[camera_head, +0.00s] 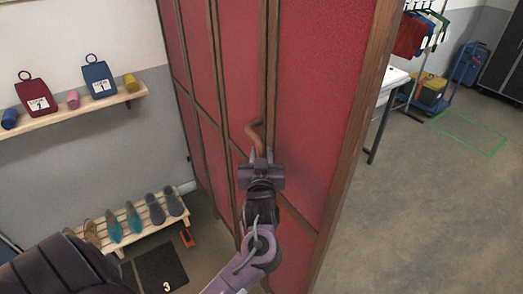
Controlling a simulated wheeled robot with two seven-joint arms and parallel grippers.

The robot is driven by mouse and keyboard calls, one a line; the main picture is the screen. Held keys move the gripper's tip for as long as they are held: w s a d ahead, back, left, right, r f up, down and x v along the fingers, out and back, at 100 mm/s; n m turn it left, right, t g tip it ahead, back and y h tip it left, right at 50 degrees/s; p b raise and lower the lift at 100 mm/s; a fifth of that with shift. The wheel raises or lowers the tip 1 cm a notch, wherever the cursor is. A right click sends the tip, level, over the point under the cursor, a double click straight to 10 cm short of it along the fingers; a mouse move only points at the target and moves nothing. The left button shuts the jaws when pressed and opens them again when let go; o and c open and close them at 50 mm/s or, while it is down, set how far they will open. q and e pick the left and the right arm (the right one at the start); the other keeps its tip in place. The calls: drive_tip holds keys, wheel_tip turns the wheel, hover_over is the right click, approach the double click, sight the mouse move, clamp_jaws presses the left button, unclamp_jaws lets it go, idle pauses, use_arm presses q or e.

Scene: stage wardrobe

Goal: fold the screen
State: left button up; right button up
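The folding screen (318,75) has red panels in brown wooden frames and stands upright in the middle of the view. Its panels meet at angles, with narrower ones at the left and a wide one at the right. A brown curved handle (254,133) shows on the screen, just beyond my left gripper. My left gripper (261,155) is in front of the screen with its fingertips at the lower end of this handle. My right gripper is out of view.
A wall shelf (85,112) with tagged bags is at the left. Below are a slatted shoe rack (135,232) and a black mat (160,268) marked 3. At right are a white table (394,80), a clothes rail and a blue cart (468,63). Right-hand floor is open.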

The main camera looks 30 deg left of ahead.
use_arm(q)
clamp_jaws()
drive_tip(key=shift+a, duration=0.1)
idle(0.3)
